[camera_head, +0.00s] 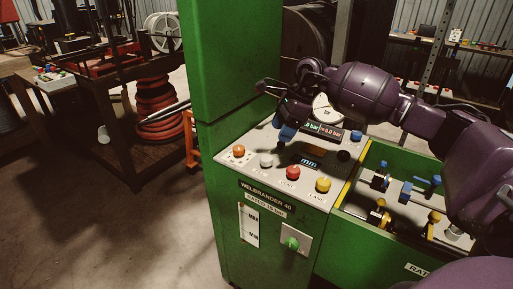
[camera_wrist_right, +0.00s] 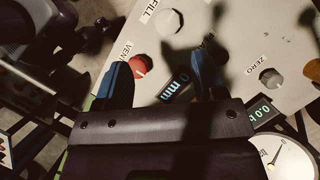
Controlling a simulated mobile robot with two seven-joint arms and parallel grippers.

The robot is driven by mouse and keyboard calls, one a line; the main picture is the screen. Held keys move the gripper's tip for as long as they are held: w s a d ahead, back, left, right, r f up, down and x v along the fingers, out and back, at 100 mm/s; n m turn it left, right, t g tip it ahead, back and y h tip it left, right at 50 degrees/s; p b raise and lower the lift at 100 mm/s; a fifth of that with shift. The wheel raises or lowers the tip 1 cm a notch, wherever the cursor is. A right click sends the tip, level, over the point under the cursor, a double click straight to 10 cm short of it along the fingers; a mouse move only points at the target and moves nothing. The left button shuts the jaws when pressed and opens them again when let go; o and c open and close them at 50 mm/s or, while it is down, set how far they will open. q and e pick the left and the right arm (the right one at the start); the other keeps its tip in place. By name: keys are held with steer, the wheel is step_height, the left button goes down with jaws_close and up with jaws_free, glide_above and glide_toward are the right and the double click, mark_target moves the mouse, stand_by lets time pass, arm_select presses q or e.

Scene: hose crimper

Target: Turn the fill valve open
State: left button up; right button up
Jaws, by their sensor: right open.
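The fill valve is a pale grey-white round knob (camera_head: 266,160) on the sloping panel of the green machine, between an orange and a red knob. In the right wrist view the knob (camera_wrist_right: 168,22) sits beside the FILL label, near the top edge, beyond my fingers. My right gripper (camera_head: 286,132) is over the back of the panel, apart from the fill knob. In its wrist view the blue fingers (camera_wrist_right: 161,80) are spread with nothing held; the red VENT knob and the mm display show near them. My left gripper is not in view.
The panel carries an orange knob (camera_head: 239,150), a red VENT knob (camera_head: 292,172) and a yellow knob (camera_head: 323,185). A round gauge (camera_head: 322,106) and a pressure display stand at the back. A grey ZERO knob (camera_wrist_right: 271,78) shows in the wrist view. A green tall cabinet (camera_head: 232,60) rises left.

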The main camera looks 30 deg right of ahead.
mark_target(267, 157)
steer(key=x, duration=1)
steer(key=shift+w+d+f, duration=0.2)
steer(key=shift+w, duration=0.2)
steer(key=c, duration=0.9)
